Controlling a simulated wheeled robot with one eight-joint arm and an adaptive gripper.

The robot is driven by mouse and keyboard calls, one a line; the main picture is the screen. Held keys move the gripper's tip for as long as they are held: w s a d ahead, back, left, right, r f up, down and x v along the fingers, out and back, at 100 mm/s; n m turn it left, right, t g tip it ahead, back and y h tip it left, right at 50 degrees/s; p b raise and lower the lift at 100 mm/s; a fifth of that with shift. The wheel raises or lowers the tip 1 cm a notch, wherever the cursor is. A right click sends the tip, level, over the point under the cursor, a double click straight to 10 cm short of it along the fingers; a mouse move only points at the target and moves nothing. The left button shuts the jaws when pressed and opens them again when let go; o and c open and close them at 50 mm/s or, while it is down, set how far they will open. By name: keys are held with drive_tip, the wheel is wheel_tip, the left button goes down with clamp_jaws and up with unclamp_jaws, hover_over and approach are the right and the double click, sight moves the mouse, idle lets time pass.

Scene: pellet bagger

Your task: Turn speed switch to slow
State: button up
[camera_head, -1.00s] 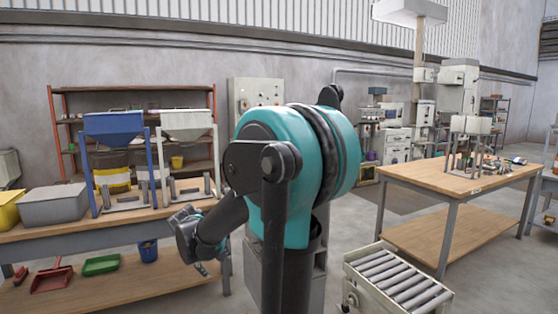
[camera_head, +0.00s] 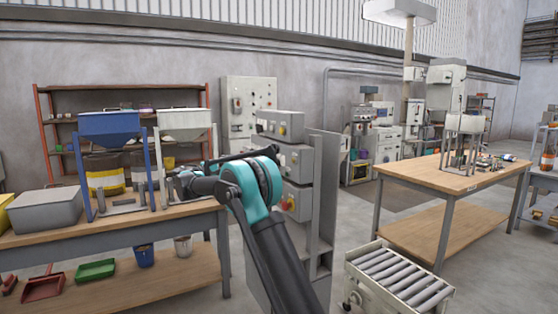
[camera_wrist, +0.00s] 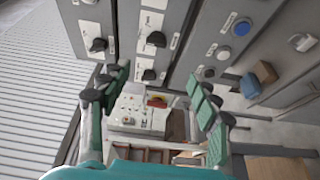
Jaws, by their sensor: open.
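Grey control boxes are stacked on a column behind my arm in the head view (camera_head: 298,160). They carry small coloured knobs and buttons. The wrist view shows grey panels with several black rotary switches, at left (camera_wrist: 97,44), in the middle (camera_wrist: 156,39) and below it (camera_wrist: 149,75). The labels are too small to read, so I cannot tell which is the speed switch or its setting. My gripper (camera_wrist: 160,82) is open and empty, its two green-padded fingers apart, below the switches in the wrist view. No contact with a switch shows.
A bench (camera_head: 100,232) with blue and white hoppers stands left. A roller conveyor (camera_head: 398,285) stands at front right, before a wooden table (camera_head: 462,178). A blue button (camera_wrist: 242,27) is on a panel to the right in the wrist view.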

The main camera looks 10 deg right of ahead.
drive_tip(key=x, duration=1.7)
drive_tip(key=shift+w+d+r, duration=0.2)
drive_tip(key=shift+w+r, duration=0.2)
drive_tip(key=shift+c, duration=0.6)
drive_tip(key=c, duration=1)
drive_tip(key=shift+c, duration=0.2)
